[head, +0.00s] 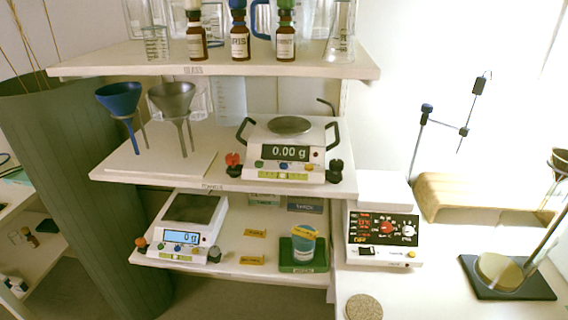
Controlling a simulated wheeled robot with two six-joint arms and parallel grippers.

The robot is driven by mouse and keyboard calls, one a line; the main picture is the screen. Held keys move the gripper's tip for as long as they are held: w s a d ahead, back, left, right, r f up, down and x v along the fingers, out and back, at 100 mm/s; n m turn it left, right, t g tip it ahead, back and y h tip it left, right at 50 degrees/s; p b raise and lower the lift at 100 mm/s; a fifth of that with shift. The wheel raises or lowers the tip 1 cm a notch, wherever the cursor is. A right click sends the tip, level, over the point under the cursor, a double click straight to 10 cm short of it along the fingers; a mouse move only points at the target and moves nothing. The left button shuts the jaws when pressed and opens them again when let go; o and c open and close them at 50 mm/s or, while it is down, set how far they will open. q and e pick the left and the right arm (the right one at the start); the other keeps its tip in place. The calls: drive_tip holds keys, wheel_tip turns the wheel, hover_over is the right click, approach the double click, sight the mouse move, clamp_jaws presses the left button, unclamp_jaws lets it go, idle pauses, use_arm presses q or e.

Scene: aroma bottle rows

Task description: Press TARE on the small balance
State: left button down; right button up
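Two balances show in the head view, and I cannot tell for certain which one the task calls small. One balance (289,150) stands on the middle shelf, with a round grey pan (289,125), black side handles and a dark display reading 0.00 g. Small coloured buttons sit along its lower front. The other balance (186,228) stands on the lower shelf, with a dark square pan (191,208) and a blue display reading 0 g. It also has small coloured buttons on its front. The button labels are too small to read. Neither gripper is in view.
A blue funnel (119,98) and a grey funnel (173,97) stand left on the middle shelf. Brown bottles (240,42) stand on the top shelf. A white device with red digits (384,230) stands at right.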

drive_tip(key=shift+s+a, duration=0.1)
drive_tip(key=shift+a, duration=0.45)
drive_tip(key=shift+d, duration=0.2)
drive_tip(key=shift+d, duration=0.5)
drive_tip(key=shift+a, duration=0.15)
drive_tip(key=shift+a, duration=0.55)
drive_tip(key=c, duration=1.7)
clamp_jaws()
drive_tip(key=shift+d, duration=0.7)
